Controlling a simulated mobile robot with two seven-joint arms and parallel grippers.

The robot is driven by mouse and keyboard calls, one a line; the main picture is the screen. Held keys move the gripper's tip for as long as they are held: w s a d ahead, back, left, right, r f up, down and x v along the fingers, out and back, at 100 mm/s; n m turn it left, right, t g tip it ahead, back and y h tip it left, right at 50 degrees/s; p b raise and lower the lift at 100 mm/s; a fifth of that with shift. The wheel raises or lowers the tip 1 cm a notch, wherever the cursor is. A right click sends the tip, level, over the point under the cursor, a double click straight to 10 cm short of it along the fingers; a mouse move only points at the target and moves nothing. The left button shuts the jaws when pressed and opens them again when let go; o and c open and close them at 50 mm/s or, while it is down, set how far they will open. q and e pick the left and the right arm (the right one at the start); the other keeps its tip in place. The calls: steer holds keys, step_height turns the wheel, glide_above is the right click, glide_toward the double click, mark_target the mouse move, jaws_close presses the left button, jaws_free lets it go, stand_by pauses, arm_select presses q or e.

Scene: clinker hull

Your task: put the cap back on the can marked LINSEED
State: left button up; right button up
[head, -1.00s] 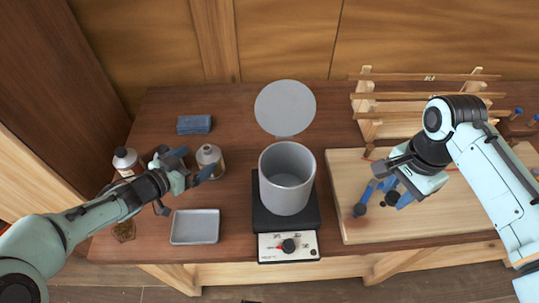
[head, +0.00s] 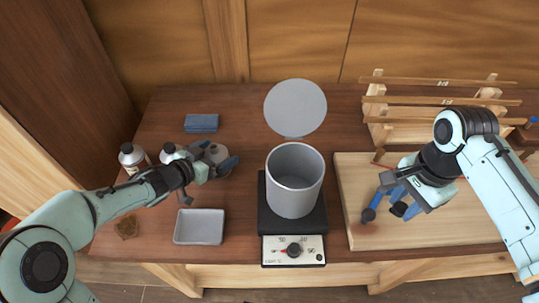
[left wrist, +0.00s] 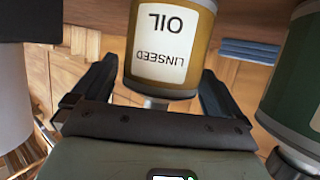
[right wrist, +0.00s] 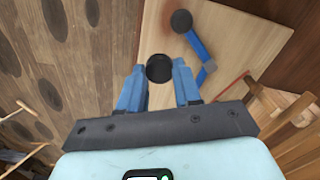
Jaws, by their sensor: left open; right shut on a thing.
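The can marked LINSEED (left wrist: 165,50) has a yellow-brown body and a pale label, upside down in the left wrist view. Its narrow metal neck (left wrist: 155,103) is bare. In the head view the can (head: 216,155) stands on the bench, partly hidden by my left gripper. My left gripper (head: 214,157) is open, with a finger on either side of the can; I cannot tell whether they touch it. My right gripper (head: 399,197) is shut on a small round black cap (right wrist: 159,68), above the pale board at the right.
A green can (left wrist: 298,80) stands beside the LINSEED can. A white-shouldered bottle (head: 132,158) is at the left. A grey pot (head: 295,180) sits on a hotplate (head: 293,250) mid-bench. A tray (head: 199,227), blue block (head: 201,122), pale board (head: 450,225) and wooden rack (head: 440,100) are around.

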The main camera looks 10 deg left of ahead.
arm_select(q)
steer(key=c, duration=1.3)
steer(key=shift+o, duration=0.2)
steer(key=shift+r, duration=0.15)
